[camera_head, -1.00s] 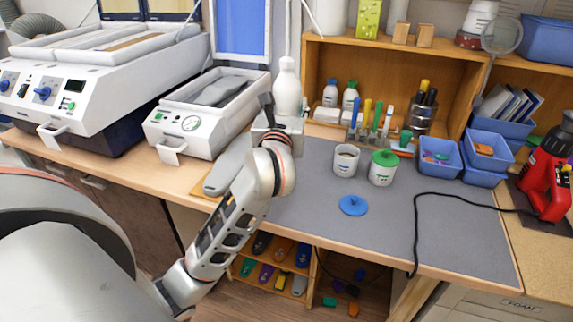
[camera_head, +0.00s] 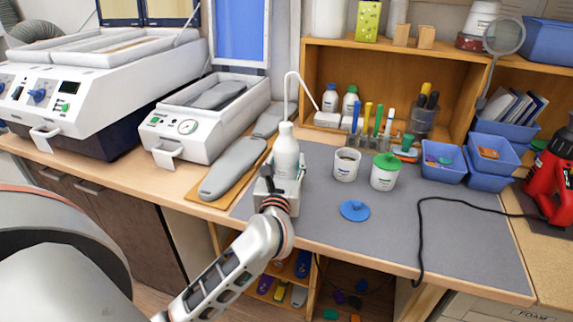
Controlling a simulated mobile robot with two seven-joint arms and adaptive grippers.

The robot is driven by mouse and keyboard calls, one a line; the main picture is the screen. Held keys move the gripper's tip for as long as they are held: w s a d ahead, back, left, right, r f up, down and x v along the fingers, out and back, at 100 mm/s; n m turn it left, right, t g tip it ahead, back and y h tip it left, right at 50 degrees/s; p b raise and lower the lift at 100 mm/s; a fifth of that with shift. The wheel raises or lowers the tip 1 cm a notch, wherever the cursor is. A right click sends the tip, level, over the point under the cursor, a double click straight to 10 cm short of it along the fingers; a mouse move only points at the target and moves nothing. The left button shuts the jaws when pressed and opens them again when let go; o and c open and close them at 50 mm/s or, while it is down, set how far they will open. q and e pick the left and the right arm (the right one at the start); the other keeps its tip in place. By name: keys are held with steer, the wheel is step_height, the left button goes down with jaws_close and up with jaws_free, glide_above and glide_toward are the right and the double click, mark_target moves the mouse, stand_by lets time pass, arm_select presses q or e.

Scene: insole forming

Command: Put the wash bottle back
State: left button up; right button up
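The wash bottle (camera_head: 286,158) is white with a thin bent spout rising from its cap. It is upright at the left edge of the grey mat (camera_head: 440,240) in the head view. My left gripper (camera_head: 285,178) comes from the lower left and is shut around the lower part of the bottle. The gripper hides the bottle's base, so I cannot tell whether it touches the mat. My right gripper is not in view.
A white cup (camera_head: 346,164), a green-lidded jar (camera_head: 385,172) and a blue lid (camera_head: 354,211) are to the right of the bottle. Grey insole forms (camera_head: 232,170) lie to its left. The wooden shelf (camera_head: 440,62) stands behind. The mat's front right is mostly clear, crossed by a black cable (camera_head: 419,232).

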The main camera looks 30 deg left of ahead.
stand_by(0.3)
arm_select(q)
steer(key=shift+f, duration=0.15)
steer(key=o, duration=1.5)
steer(key=shift+o, duration=0.2)
steer(key=v, duration=1.2)
steer(key=shift+b, duration=0.4)
steer(key=shift+s+d, duration=0.1)
